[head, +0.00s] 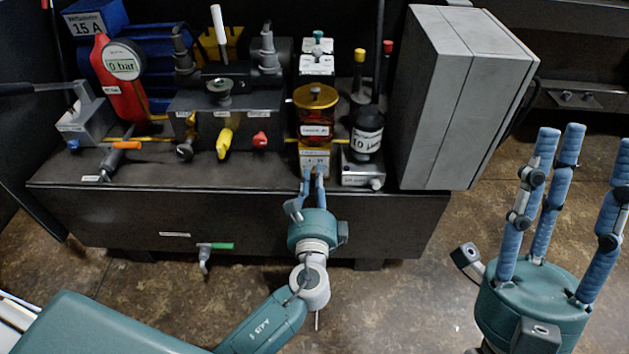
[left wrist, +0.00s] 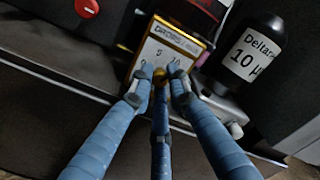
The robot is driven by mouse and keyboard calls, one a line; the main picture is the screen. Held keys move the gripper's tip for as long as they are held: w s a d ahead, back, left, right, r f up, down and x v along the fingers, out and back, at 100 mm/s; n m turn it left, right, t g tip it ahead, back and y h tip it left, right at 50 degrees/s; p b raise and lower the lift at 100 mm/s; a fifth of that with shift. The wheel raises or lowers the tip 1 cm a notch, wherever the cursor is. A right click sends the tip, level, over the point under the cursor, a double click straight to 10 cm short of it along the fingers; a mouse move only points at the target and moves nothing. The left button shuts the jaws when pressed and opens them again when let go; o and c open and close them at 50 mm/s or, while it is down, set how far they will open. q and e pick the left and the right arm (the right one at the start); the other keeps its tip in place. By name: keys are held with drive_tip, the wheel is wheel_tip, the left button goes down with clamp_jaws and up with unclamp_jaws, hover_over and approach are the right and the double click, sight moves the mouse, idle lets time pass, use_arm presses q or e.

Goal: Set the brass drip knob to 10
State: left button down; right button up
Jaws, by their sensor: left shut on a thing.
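The brass drip knob (left wrist: 160,76) shows as a small yellowish part between the blue fingertips in the left wrist view. It sits low on a brass-edged dial plate (left wrist: 175,45) marked with 5 at the top and 10 at the right. My left gripper (left wrist: 160,86) is shut on the knob; its fingers hide most of it, so its pointer cannot be read. In the head view the left gripper (head: 314,172) reaches up to the dial plate (head: 314,153) below the amber oiler jar (head: 316,118). My right gripper (head: 582,150) is open and empty at the right, away from the machine.
A dark filter bottle (head: 367,130) labelled 10 µ stands close right of the dial. A large grey box (head: 465,95) stands farther right. Red, yellow and black knobs (head: 225,143) lie to the left. The floor (head: 420,290) in front is clear.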

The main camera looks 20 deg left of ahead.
use_arm(q)
drive_tip(key=shift+f, duration=0.1)
idle(0.4)
drive_tip(key=c, duration=1.9)
unclamp_jaws()
drive_tip(key=shift+c, duration=0.2)
drive_tip(key=shift+s, duration=0.1)
drive_tip(key=v, duration=1.2)
drive_tip(key=shift+d, duration=0.1)
